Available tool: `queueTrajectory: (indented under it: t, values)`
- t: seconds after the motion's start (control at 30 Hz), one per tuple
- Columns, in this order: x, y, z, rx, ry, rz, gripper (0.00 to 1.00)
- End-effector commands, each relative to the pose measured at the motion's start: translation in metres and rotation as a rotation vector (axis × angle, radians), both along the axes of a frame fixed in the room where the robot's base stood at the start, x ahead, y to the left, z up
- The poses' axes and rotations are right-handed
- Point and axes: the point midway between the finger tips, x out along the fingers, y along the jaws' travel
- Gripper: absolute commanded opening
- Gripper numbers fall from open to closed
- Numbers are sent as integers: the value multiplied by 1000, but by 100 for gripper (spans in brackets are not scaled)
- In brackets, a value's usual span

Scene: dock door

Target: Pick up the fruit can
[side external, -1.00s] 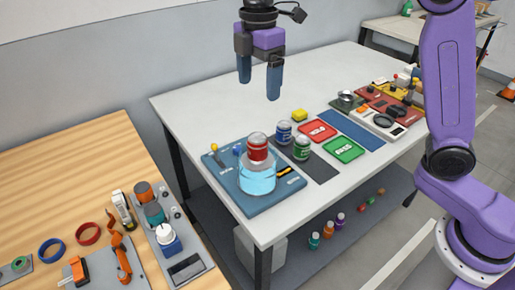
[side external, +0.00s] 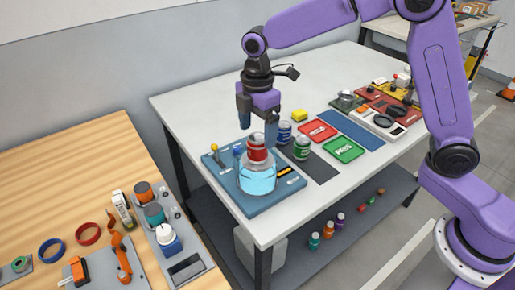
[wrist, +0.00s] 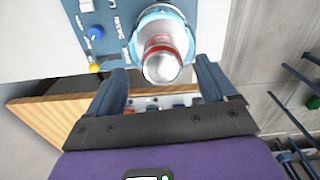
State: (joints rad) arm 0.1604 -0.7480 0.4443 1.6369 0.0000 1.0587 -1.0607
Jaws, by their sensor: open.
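A red can (side external: 257,153) with a silver top stands upright in a clear container of blue liquid (side external: 257,182) on the blue panel. It also shows in the wrist view (wrist: 161,60). I cannot read which label says fruit.
The blue panel (side external: 225,187) carries a yellow-topped lever (side external: 215,149) and a blue knob (side external: 238,148) left of the container. The table's back left is clear.

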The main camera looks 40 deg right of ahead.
Motion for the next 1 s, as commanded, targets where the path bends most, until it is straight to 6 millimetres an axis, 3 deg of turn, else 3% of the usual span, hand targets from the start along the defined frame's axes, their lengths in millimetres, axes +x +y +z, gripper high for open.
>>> queueTrajectory:
  t: [0.3, 0.63, 0.67, 0.8, 0.87, 0.9, 1.0]
  values:
    - [-3, 0, -42, -3, 5, 1, 84]
    - [-2, 1, -49, -1, 3, 1, 84]
    - [-2, 1, -49, -1, 3, 1, 81]
    - [-2, 1, -49, -2, 3, 1, 36]
    - [-2, 1, -49, -2, 3, 1, 19]
    - [-2, 1, -48, -1, 2, 1, 13]
    - [-2, 1, -48, -1, 2, 1, 13]
